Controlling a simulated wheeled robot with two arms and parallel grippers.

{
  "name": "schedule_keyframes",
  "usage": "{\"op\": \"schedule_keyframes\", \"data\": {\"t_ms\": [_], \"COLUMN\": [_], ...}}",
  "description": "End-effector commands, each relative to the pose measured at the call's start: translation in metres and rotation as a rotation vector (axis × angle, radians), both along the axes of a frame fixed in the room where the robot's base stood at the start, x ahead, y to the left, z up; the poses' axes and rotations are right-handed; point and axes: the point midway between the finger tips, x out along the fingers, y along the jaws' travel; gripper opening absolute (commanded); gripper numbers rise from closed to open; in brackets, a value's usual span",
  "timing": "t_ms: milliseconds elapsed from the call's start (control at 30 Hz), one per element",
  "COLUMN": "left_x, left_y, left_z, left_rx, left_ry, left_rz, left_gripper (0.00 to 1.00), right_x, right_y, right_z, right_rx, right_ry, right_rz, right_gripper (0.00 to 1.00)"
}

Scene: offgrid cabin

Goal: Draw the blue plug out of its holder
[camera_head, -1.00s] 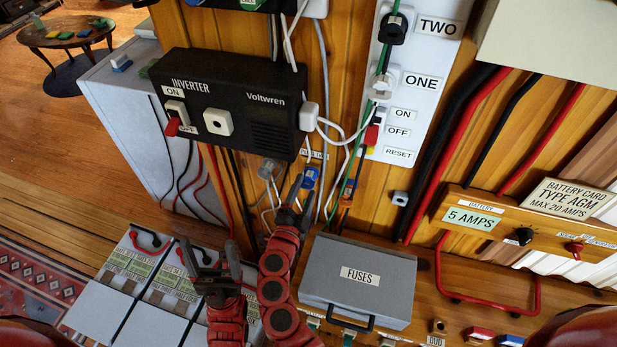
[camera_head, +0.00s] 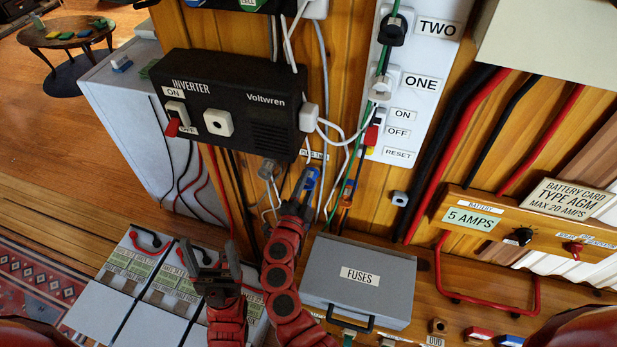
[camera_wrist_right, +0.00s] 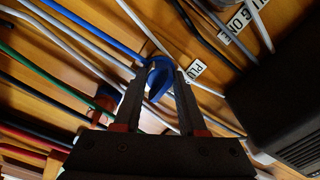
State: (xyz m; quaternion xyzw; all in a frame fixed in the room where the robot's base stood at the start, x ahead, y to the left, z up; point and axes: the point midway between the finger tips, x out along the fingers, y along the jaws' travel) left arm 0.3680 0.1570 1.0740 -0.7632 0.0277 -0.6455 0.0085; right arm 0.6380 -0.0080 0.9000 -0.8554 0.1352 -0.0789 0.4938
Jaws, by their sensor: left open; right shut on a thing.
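The blue plug (camera_head: 312,182) is low on the wooden wall, below the inverter. My right gripper (camera_head: 303,184) is shut on it, with one finger on each side. In the right wrist view the blue plug (camera_wrist_right: 160,77) sits between the fingertips of the right gripper (camera_wrist_right: 158,82), with a blue cable running up and left from it. The plug's holder is not clear in either view, so I cannot tell whether the plug is still seated. My left gripper (camera_head: 208,256) is open and empty, in front of the grey batteries at lower left.
The black inverter (camera_head: 235,105) is just above my right gripper. The grey fuse box (camera_head: 358,280) stands to its right. An orange plug (camera_head: 347,193) hangs to the right of the blue one. Several loose cables run close around both plugs.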

Motion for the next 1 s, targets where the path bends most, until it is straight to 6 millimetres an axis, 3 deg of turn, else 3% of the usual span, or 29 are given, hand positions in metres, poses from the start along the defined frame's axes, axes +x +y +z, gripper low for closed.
{"op": "schedule_keyframes", "data": {"t_ms": [1000], "left_x": [0.0], "left_y": [0.0], "left_z": [0.003], "left_rx": [0.0], "left_ry": [0.0], "left_rz": [0.0], "left_gripper": [0.76], "right_x": [-0.011], "right_y": [0.004], "right_z": [0.0], "right_rx": [0.0], "right_ry": [0.001], "right_rz": [0.0], "right_gripper": [0.0]}}
